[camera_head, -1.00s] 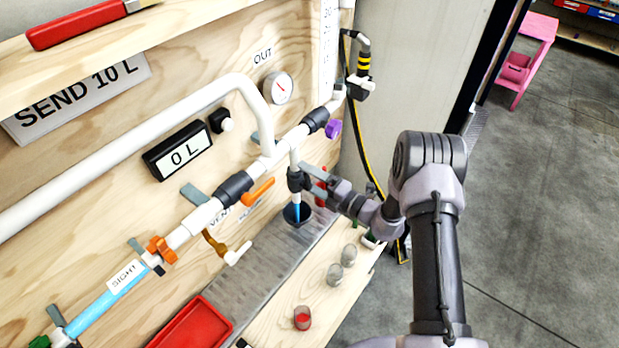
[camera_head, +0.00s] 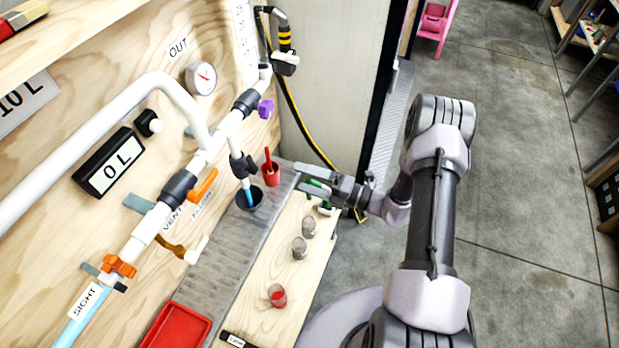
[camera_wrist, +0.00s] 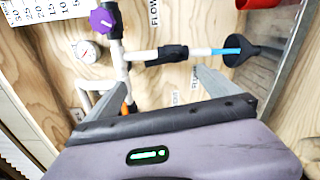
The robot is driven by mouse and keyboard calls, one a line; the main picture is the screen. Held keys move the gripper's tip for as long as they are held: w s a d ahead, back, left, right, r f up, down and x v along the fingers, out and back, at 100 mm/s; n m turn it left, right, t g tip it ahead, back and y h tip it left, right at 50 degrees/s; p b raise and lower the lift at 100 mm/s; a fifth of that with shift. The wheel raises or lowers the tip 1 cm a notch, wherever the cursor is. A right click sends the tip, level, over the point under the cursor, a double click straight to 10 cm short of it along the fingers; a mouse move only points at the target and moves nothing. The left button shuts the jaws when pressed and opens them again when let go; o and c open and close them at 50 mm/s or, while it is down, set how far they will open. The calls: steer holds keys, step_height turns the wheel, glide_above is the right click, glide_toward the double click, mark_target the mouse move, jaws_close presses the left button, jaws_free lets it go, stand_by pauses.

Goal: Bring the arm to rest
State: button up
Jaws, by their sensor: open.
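My gripper (camera_head: 314,180) is open and empty in the head view, with its two fingers apart. It is above the right edge of the bench, to the right of the red cup and the drain funnel, and touches nothing that I can make out. In the wrist view the two fingers (camera_wrist: 208,97) reach up toward the pipe board, one at the left and one at the right. My arm runs from the lower right of the head view up to a bent elbow and down left to the gripper.
A pipe board with a gauge (camera_head: 201,78), an orange handle (camera_head: 204,185) and a purple knob (camera_head: 265,109) stands at left. A black funnel (camera_head: 250,200), red cup (camera_head: 271,174), red tray (camera_head: 176,327) and small jars (camera_head: 300,247) are on the bench.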

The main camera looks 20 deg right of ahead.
steer(key=shift+s+d, duration=0.35)
steer(key=shift+d, duration=0.05)
steer(key=s+a+r+n+g+h+b, duration=0.1)
steer(key=s+a+r+n+g+b, duration=0.1)
steer(key=s+a+r+n+g, duration=0.6)
steer(key=s+a+r+n+g+h+b, duration=0.1)
steer(key=s+a+r+n+g+b, duration=0.15)
steer(key=r+n, duration=0.6)
steer(key=s+d+r+n+t+h+b, duration=0.1)
steer(key=s+n+h, duration=0.4)
steer(key=n, duration=0.5)
steer(key=s+d+r+n+t+h+b, duration=0.2)
steer(key=s+n, duration=0.5)
steer(key=n, duration=0.4)
steer(key=d+t+h+b, duration=0.1)
steer(key=d+t+h, duration=0.1)
steer(key=d+h, duration=0.1)
steer(key=shift+s+b, duration=0.3)
steer(key=shift+s, duration=0.1)
